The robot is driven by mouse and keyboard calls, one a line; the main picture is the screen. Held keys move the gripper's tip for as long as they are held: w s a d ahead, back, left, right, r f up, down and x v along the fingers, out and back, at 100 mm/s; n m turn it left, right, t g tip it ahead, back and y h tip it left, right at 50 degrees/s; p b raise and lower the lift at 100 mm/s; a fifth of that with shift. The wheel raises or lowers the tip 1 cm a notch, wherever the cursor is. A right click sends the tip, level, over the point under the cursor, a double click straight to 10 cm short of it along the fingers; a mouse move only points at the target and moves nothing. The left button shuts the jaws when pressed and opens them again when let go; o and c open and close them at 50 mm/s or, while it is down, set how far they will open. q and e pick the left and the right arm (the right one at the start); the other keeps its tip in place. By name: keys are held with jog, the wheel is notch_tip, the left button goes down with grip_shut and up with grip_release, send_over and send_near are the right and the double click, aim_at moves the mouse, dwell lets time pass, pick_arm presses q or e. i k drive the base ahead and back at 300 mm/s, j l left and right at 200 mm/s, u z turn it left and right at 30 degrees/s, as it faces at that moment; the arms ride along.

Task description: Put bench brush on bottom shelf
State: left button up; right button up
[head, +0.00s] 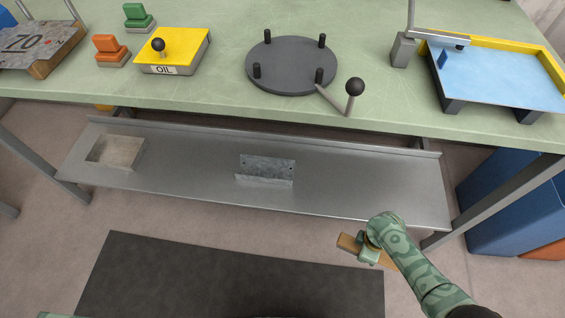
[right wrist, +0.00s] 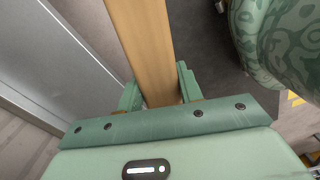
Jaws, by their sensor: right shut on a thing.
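The bench brush shows as a light wooden bar (head: 348,242) at the lower right of the head view. Its wooden length (right wrist: 143,45) runs up through the right wrist view; no bristles can be made out. My right gripper (head: 368,249) is shut on it, with a green finger on each side of the wood in the right wrist view. The gripper and brush are in front of the right end of the bottom shelf (head: 200,170), a grey metal shelf under the bench, and apart from it.
On the shelf are a shallow open tray (head: 95,153) at left and a bent metal bracket (head: 266,167) mid-way; its right part is bare. The green bench top (head: 205,95) overhangs behind. A blue bin (head: 500,215) stands at right, a dark mat (head: 230,280) in front.

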aim_at(380, 185)
jog(key=i, duration=0.95)
